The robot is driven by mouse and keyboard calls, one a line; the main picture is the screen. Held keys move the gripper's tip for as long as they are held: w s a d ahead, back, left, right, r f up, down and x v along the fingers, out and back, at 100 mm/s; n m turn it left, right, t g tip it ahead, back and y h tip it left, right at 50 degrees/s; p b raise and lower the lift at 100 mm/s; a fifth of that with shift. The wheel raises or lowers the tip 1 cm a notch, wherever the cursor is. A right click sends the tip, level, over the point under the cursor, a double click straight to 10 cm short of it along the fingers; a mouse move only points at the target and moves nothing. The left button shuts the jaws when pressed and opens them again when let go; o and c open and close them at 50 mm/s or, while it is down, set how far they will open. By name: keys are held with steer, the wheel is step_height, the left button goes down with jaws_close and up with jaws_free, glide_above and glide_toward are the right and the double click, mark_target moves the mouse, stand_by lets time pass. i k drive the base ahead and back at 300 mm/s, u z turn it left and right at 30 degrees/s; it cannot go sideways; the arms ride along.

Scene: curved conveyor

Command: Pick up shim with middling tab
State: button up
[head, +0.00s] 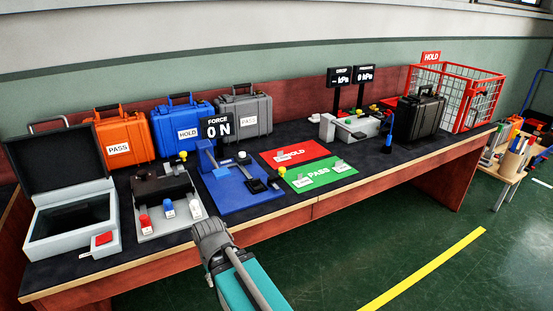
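I cannot make out for certain which piece is the shim with the middling tab. Small pale pieces lie on the green PASS mat (318,174), one near its left side (299,177) and one near its right side (341,164). Another small pale piece (281,155) lies on the red HOLD mat (300,150). Their tabs are too small to compare. My arm reaches in from the bottom centre, in front of the bench edge. Its teal link and grey joint show, but no gripper fingers are visible.
A blue force stand (240,192) reads 0 N. A grey plate (165,222) holds red, white and blue pieces. An open grey case (72,222) is at left. Orange (124,128), blue (182,115) and grey (243,98) cases stand behind; a black case (418,118) and red HOLD cage (470,88) at right.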

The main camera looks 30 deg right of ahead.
mark_target(281, 157)
steer(key=k, duration=0.8)
steer(key=z, duration=0.75)
steer(key=i, duration=1)
